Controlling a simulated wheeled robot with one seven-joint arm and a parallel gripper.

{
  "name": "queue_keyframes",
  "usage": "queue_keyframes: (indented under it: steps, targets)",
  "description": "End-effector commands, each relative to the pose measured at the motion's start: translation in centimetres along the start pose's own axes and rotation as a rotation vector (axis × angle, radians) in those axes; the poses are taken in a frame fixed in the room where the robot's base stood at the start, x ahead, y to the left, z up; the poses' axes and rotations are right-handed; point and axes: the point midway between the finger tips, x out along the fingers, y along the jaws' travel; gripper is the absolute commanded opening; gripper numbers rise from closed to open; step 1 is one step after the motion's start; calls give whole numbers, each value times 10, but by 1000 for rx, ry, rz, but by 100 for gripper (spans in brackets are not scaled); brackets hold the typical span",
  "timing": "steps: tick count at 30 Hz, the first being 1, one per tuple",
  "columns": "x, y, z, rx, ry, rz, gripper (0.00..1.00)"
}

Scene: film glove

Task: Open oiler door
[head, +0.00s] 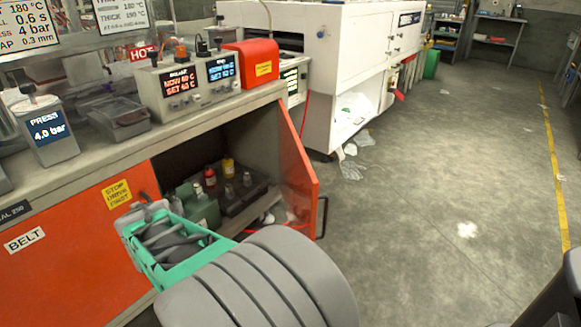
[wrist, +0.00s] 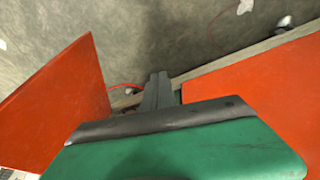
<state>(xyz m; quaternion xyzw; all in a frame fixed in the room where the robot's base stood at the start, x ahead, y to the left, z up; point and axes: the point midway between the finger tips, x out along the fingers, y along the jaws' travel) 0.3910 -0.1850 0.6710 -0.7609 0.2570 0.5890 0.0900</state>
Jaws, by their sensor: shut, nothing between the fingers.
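The oiler door (head: 305,160) is an orange panel on the right end of the orange machine front. It stands swung outward, with a dark bar handle (head: 322,217) low on its outer side. The compartment beside it is open to view. My gripper (wrist: 157,78) is shut and empty in the wrist view, its dark fingers together. Orange panels stand on both sides of it, apart from the fingers. In the head view my green and grey hand is in front of the compartment's left part, and the fingertips cannot be made out.
Inside the compartment are a green container (head: 197,205), a red-topped bottle (head: 210,178) and a yellow-topped bottle (head: 229,168). A grey worktop with control boxes (head: 187,90) runs above. A white machine (head: 345,50) stands behind. The floor (head: 450,190) at right is mostly clear.

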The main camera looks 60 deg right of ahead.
Motion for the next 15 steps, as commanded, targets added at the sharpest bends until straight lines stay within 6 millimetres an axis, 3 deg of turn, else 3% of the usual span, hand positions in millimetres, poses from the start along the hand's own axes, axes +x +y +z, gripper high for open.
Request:
queue_keyframes:
  steps: [1, 3, 7, 10, 15]
  targets:
    - [-39, 52, -33, 94, -1, 78, 0]
    - [-52, 116, -58, 206, 9, 188, 0]
    - [-68, 211, -74, 348, 9, 357, 0]
    - [-72, 252, -73, 405, 6, 434, 0]
    - [-60, 271, -69, 426, 4, 468, 0]
